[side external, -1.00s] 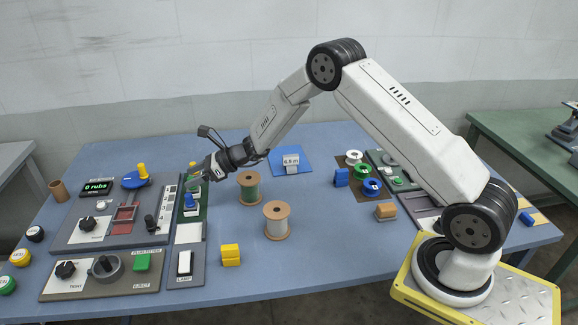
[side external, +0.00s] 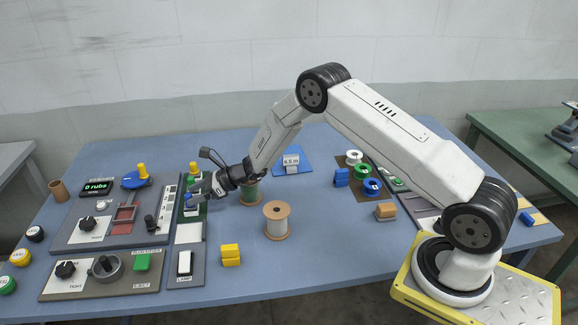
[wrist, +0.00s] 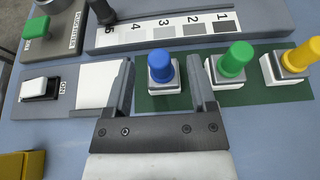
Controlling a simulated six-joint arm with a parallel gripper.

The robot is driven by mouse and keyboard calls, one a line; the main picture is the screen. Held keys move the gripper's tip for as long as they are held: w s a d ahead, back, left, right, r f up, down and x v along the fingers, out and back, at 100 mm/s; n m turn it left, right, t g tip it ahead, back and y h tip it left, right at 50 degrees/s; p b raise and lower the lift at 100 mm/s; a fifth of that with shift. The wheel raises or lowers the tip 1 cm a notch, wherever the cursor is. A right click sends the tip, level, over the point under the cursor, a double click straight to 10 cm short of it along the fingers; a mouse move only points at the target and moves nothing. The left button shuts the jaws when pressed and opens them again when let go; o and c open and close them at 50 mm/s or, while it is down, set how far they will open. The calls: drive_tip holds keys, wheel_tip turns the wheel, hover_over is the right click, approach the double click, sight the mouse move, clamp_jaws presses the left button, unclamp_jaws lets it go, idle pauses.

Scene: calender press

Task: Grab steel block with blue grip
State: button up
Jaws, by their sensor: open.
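The steel block with the blue grip (wrist: 160,70) stands upright on a green strip (wrist: 262,98) in the wrist view. My gripper (wrist: 163,82) is open, with one finger on each side of the block; I cannot tell whether either touches it. In the side external view the blue grip (side external: 189,200) shows at the tip of my gripper (side external: 200,192), partly covered by it. A block with a green grip (wrist: 234,62) and one with a yellow grip (wrist: 292,62) stand to its right in the wrist view.
A numbered grey scale plate (wrist: 180,31) lies just beyond the blocks. A white lamp switch (wrist: 42,86) is to the left.

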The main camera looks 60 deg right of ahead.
drive_tip(key=shift+x, duration=2.15)
clamp_jaws()
